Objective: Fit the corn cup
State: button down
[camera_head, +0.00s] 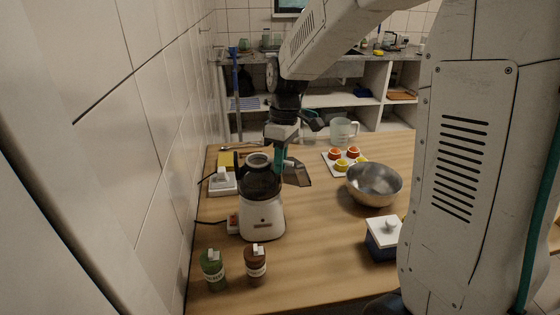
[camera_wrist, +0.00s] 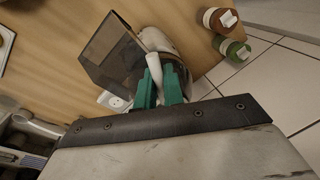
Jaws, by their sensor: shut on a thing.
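The popcorn-maker-like machine (camera_head: 262,218) stands upright on the table, with a white base, a dark chamber and a smoky see-through spout (camera_head: 299,174) facing right. The spout also shows in the wrist view (camera_wrist: 108,58). A pale round cup (camera_head: 258,161) shows at the top of the machine; I cannot tell whether it is seated or just above. My gripper (camera_head: 280,160) is beside it on the right. In the wrist view my green fingers (camera_wrist: 164,84) are shut on a white handle (camera_wrist: 153,64), which appears to be the cup's. The cup's underside is hidden.
A steel bowl (camera_head: 376,187) and a blue box with a white lid (camera_head: 383,240) are on the right. A green jar (camera_head: 213,270) and a brown jar (camera_head: 255,264) stand in front. A tray of small cups (camera_head: 330,163) and a clear jug (camera_head: 341,132) are behind. A tiled wall borders the left.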

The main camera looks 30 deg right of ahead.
jog(key=shift+f, duration=0.3)
dwell(0.6)
jog(key=c, duration=0.9)
grip_release()
jog(key=shift+c, duration=0.2)
jog(key=shift+r, duration=0.1)
jog(key=shift+r, duration=3.45)
